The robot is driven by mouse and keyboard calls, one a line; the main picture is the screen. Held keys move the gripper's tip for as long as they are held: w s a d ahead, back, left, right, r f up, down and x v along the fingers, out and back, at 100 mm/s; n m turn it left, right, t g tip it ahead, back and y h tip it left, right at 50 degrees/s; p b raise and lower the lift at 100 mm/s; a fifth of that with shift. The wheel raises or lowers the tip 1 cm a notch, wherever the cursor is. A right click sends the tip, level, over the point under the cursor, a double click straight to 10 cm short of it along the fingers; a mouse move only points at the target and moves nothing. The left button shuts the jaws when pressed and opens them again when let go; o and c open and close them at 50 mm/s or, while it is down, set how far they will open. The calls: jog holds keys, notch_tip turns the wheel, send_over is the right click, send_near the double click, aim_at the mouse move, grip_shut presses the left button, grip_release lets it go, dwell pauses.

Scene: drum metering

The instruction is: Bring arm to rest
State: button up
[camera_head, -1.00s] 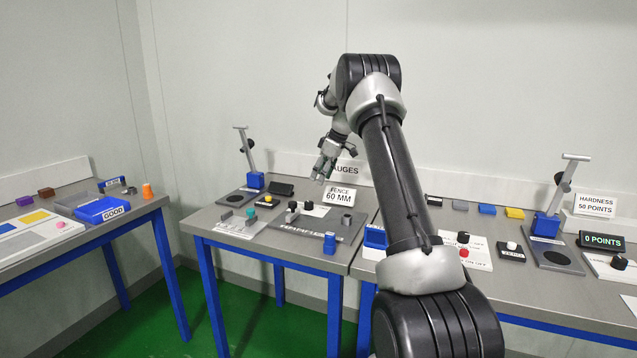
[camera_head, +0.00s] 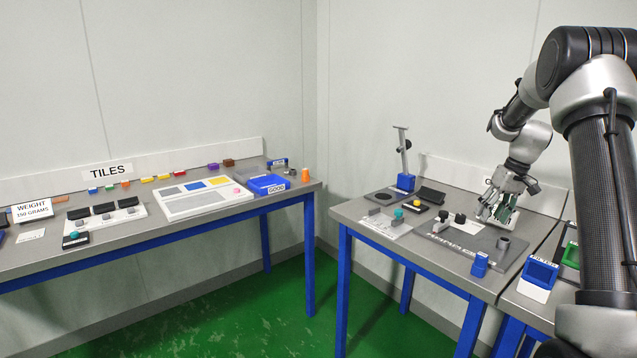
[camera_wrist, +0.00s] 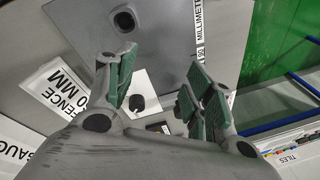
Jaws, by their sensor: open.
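My gripper (camera_head: 499,208) is open and empty. The arm reaches in from the right side of the head view and is bent downward at the wrist.
A stand (camera_head: 404,160) rises to the left. A blue FILTER bin (camera_head: 540,273) is near my arm. Green floor separates the tables.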

jog(key=s+a+r+t, duration=0.1)
jog(key=s+a+r, duration=0.3)
jog(key=s, duration=0.8)
jog(key=s+a+r+t+h, duration=0.1)
jog(key=s+a+r, duration=0.4)
jog(key=s, duration=0.8)
jog(key=s+a+r+m+t+h, duration=0.1)
jog(key=s+a+r, duration=0.3)
jog(key=s, duration=0.9)
jog(key=shift+s+a+r, duration=0.2)
jog(key=shift+a+r, duration=0.2)
jog(key=shift+a, duration=0.7)
